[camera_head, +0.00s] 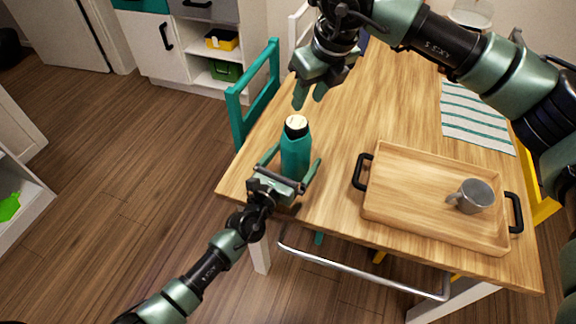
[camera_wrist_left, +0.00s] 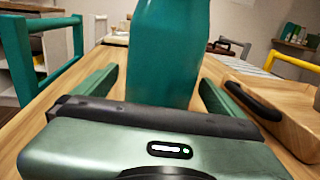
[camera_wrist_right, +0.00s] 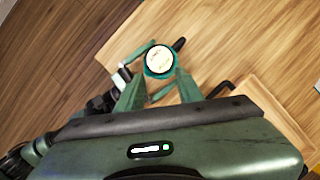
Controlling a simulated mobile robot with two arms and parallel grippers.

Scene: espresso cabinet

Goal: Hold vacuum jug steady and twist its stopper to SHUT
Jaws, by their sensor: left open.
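The vacuum jug (camera_head: 295,155) is a teal bottle standing upright near the table's left corner. Its stopper (camera_head: 296,122) has a pale round top and dark sides; the right wrist view shows the stopper top (camera_wrist_right: 159,59) with markings too small to read. My left gripper (camera_head: 293,163) is open, with one finger on each side of the jug's body; in the left wrist view gaps show between the fingers and the jug (camera_wrist_left: 168,50). My right gripper (camera_head: 310,98) is open and empty above the jug, fingers pointing down, apart from the stopper.
A wooden tray (camera_head: 400,211) with black handles lies right of the jug and holds a grey mug (camera_head: 474,196). A striped cloth (camera_head: 475,115) lies farther back. A teal chair (camera_head: 240,110) stands at the table's left edge. The table beyond the jug is clear.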

